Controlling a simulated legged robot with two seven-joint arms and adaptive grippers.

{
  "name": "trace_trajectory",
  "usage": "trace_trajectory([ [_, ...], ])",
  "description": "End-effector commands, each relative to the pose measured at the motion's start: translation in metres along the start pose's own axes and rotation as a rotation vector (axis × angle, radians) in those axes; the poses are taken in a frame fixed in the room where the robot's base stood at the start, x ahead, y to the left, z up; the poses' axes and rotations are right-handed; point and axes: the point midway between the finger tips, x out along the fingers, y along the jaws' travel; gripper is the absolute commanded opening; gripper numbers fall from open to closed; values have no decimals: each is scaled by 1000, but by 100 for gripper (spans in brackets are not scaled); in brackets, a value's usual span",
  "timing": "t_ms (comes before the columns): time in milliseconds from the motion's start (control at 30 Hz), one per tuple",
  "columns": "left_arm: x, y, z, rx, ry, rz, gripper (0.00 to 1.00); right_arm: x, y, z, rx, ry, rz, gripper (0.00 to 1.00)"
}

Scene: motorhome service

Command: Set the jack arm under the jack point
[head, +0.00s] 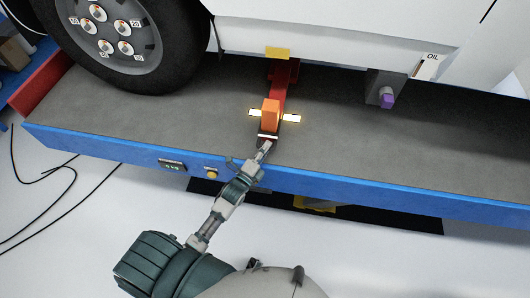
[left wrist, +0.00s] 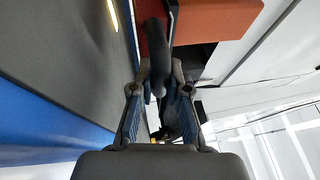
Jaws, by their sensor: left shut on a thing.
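The red jack arm (head: 278,92) lies on the grey deck and runs from an orange block (head: 271,112) toward the vehicle's sill. Its far end is beside and below a yellow mark (head: 277,53) on the sill, which looks like the jack point. I cannot tell whether they touch. My left gripper (head: 264,152) is at the near end of the jack, by the deck's front edge. In the left wrist view its fingers (left wrist: 160,95) are shut on a dark handle (left wrist: 155,50). The orange block (left wrist: 220,22) shows beyond it. My right gripper is out of view.
The lift deck (head: 200,115) has a blue front edge with a small display (head: 172,165) and a yellow button (head: 211,172). A wheel (head: 120,40) stands at the left. A purple-tipped plug (head: 387,100) hangs at the right. Black cables lie on the floor at left.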

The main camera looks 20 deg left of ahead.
Motion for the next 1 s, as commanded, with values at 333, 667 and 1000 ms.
trace_trajectory([
  [333, 25, 8, 10, -1, 0, 8, 0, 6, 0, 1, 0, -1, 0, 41],
  [667, 25, 8, 10, -1, 0, 6, 41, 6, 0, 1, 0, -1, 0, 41],
  [1000, 15, 7, 11, 0, -1, 4, 41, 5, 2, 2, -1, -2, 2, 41],
])
